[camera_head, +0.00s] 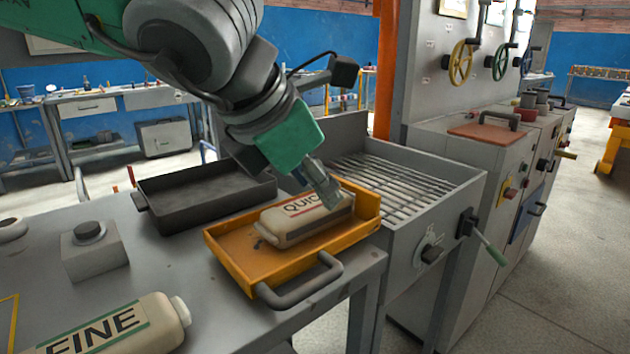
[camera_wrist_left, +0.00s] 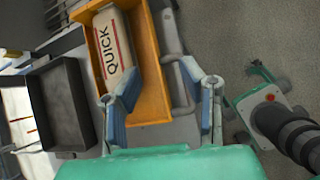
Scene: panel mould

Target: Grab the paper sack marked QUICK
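The beige sack marked QUICK (camera_head: 305,217) lies on its side in an orange tray (camera_head: 237,263) with a grey handle. In the left wrist view, the sack (camera_wrist_left: 113,50) lies along the tray (camera_wrist_left: 150,108), with its lettering towards the camera. My left gripper (camera_head: 327,190) is above the tray, over the sack's right part in the head view. In the left wrist view its two fingers (camera_wrist_left: 161,98) are spread apart, with nothing held between them. One finger overlaps the sack's near end in the picture; contact cannot be told. My right gripper is not seen.
A second sack marked FINE (camera_head: 105,328) lies at the front left. A black tray (camera_head: 205,196) is behind the orange one. A grey block with a knob (camera_head: 93,252) stands left. A grill unit with metal bars (camera_head: 395,184) adjoins the table on the right.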

